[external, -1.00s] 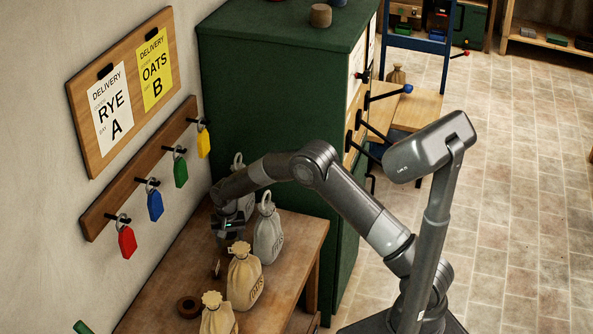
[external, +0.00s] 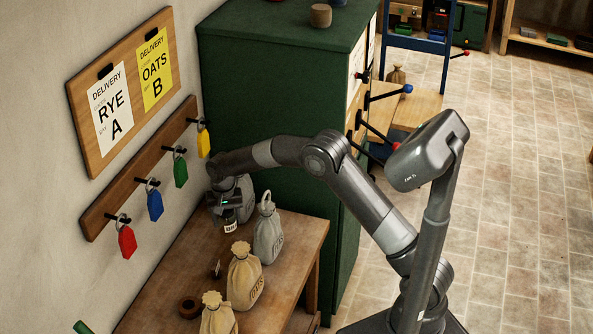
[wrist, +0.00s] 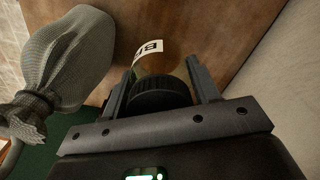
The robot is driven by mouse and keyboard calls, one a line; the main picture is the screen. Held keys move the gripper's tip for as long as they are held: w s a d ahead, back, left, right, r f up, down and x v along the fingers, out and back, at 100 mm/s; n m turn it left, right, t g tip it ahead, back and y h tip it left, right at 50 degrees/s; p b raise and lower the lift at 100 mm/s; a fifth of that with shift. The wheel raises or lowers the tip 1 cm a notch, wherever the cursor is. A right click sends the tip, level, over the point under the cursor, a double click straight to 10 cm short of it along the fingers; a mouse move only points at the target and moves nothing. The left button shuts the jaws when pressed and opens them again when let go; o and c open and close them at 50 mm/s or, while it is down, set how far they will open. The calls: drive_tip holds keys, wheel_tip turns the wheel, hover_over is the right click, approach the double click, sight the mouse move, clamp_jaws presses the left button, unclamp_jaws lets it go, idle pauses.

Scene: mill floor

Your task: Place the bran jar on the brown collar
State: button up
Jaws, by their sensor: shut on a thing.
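My gripper (external: 227,207) is shut on the bran jar (external: 231,226), over the far end of the wooden bench. The jar hangs below the fingers; part of its white label shows. In the wrist view the jar's dark ridged lid (wrist: 160,94) sits between the two fingers, with the label's first letters beyond it. The brown collar (external: 189,307) is a dark ring lying flat near the wall side of the bench, nearer the camera than the jar. Nothing stands on it.
A grey sack (external: 268,235) stands right beside the gripper, with another partly hidden behind it. Two tan sacks (external: 245,277) stand right of the collar. A small card (external: 217,269) stands between jar and collar. Coloured tags (external: 155,205) hang on the left wall; a green cabinet (external: 270,110) stands behind.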

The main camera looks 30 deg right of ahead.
drive_tip(key=s+a+r+n, duration=0.1)
drive_tip(key=s+a+r, duration=0.1)
drive_tip(key=s+a, duration=0.75)
drive_tip(key=n, duration=0.2)
hover_over(189, 304)
wheel_tip(189, 304, down, 4)
drive_tip(key=shift+f, duration=2.25)
drive_tip(key=shift+f, duration=0.1)
drive_tip(key=o, duration=1.2)
wheel_tip(189, 304, up, 12)
drive_tip(key=shift+r, duration=0.1)
